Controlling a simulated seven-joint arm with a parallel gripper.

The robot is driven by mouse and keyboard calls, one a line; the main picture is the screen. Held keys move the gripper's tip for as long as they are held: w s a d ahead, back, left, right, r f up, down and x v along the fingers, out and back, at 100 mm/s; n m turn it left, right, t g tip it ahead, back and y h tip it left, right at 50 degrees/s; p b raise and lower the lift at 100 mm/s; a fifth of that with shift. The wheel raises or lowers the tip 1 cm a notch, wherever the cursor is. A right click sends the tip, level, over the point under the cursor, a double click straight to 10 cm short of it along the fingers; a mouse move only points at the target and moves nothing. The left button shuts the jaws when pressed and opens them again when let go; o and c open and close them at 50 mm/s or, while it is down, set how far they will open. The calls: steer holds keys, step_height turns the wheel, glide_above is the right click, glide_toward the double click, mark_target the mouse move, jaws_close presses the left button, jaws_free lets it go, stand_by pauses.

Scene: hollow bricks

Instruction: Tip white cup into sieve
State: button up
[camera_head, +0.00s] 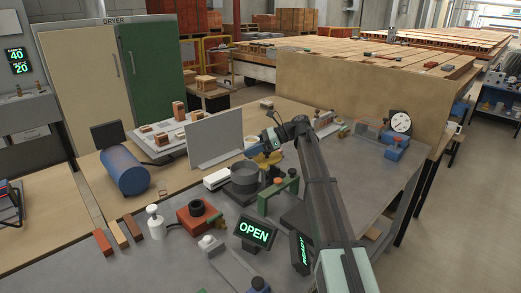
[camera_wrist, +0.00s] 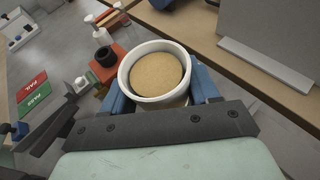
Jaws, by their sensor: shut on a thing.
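The white cup (camera_wrist: 158,75) is between the blue fingers of my gripper (camera_wrist: 162,88) in the wrist view. It is filled with tan powder (camera_wrist: 157,74), and its mouth faces the camera. In the head view my gripper (camera_head: 264,143) is above the bench, with a small part of the cup (camera_head: 250,142) showing at its left. A dark round vessel (camera_head: 245,178), which looks like the sieve, stands on the bench below and in front of the gripper. The cup is apart from it. I cannot make out the sieve in the wrist view.
A grey upright panel (camera_head: 215,137) stands behind the dark vessel. A green bracket (camera_head: 278,195) is at its right, and a red block with a dark ring (camera_head: 198,214) is at its front left. A blue cylinder (camera_head: 125,172) lies farther left. An OPEN sign (camera_head: 255,231) stands in front.

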steer(key=n+g, duration=0.1)
steer(key=w+a+n+g, duration=0.1)
steer(key=g, duration=0.1)
steer(key=shift+w+a+f+n+g+h, duration=0.1)
steer(key=shift+w+a+n+g+h, duration=0.2)
steer(key=shift+w+n+h, duration=0.1)
steer(key=shift+d+f+n+t+h, duration=0.1)
steer(key=shift+f+n+t+h, duration=0.1)
steer(key=shift+n+t+h, duration=0.5)
steer(key=n+t, duration=0.1)
steer(key=f+t+h, duration=0.1)
steer(key=shift+n+t, duration=0.4)
steer(key=n+t+h, duration=0.1)
steer(key=n+t, duration=0.1)
steer(key=t, duration=0.2)
steer(key=shift+s+r, duration=0.1)
steer(key=n+t, duration=0.1)
steer(key=t, duration=0.1)
steer(key=s+r+n+t+h, duration=0.1)
steer(key=shift+n+t, duration=0.3)
steer(key=shift+t, duration=0.1)
steer(key=shift+s+a+r+n+t, duration=0.15)
steer(key=shift+s+r+n+t, duration=0.2)
steer(key=shift+t, duration=0.35)
steer(key=shift+s+a+r+n+t, duration=0.15)
steer(key=shift+r+n+t, duration=0.15)
steer(key=shift+n+t, duration=0.35)
steer(key=shift+w, duration=0.15)
